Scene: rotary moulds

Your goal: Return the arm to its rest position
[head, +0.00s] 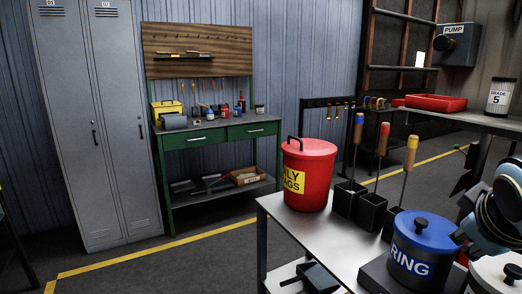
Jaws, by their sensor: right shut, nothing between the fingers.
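My right arm comes in at the right edge with pale blue joints. My right gripper (461,238) is a dark shape beside the blue lidded pot (421,238), which is lettered "RING". The gripper is shut with nothing in it. It is small and partly covered by the arm, and I cannot tell whether it touches the pot. My left gripper is not in view.
A metal table (290,225) carries a red lidded bin (309,170), black holders (347,198) with handled tools, and a white lidded pot (494,272) near the arm. Behind stand grey lockers (100,130) and a green workbench (215,140). Floor is open at left.

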